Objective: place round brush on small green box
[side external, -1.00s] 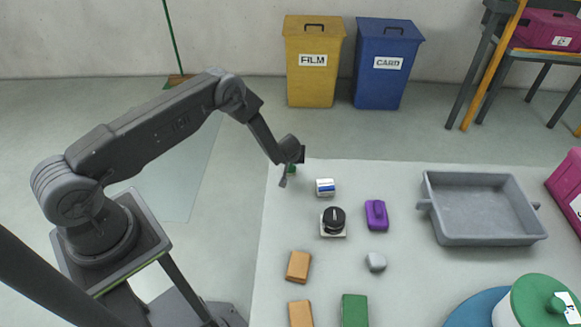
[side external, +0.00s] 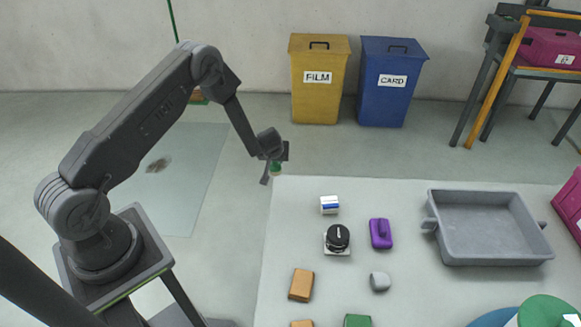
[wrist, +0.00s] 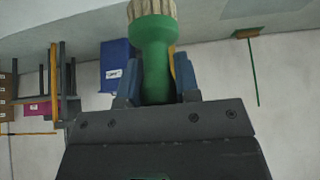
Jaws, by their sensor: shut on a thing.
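My gripper (side external: 270,166) is shut on the round brush (wrist: 154,55), which has a green waisted handle and a pale bristle end. In the wrist view the handle is between the two blue-grey fingers of my gripper (wrist: 158,85), with the bristles beyond the fingertips. A green block (side external: 358,321), probably the small green box, is at the bottom edge of the side view, mostly cut off. It is well apart from my gripper.
On the pale table (side external: 290,225) are a blue-and-white block (side external: 329,205), a black knob-like thing (side external: 337,236), a purple item (side external: 380,234), a grey lump (side external: 380,281) and orange blocks (side external: 301,285). A grey tray (side external: 490,257) and a green lidded pot (side external: 545,310) are at right.

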